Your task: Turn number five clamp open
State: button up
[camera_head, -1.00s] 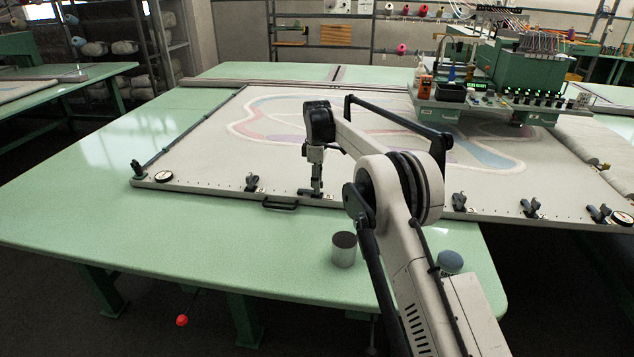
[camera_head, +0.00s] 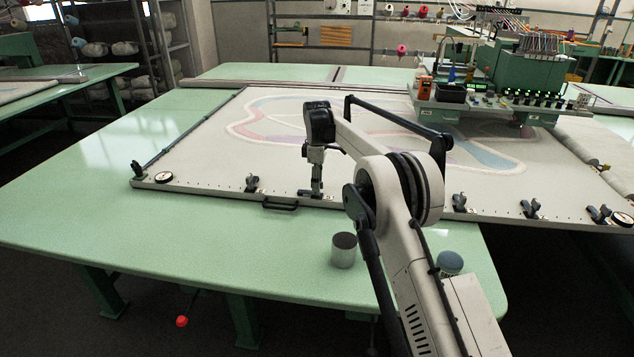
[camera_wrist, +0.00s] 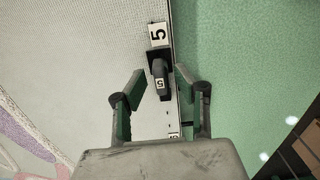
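The number five clamp (camera_wrist: 159,78) is a dark lever with a "5" label on it, and it shows in the wrist view at the edge of the pale frame. A larger "5" tag (camera_wrist: 158,33) lies just beyond it. My gripper (camera_wrist: 159,80) is open, with one green-lined finger on each side of the clamp and a gap visible on both sides. In the head view my gripper (camera_head: 316,190) points down at the front rail of the frame, and the clamp under it is hard to make out.
Other dark clamps stand along the front rail, at left (camera_head: 252,184) and right (camera_head: 459,201). A black handle (camera_head: 281,205) juts from the rail. A metal can (camera_head: 344,250) stands on the green table (camera_head: 180,250). The tufting machine (camera_head: 530,75) is at the back right.

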notch_tip(320, 180, up, 12)
dwell(0.5)
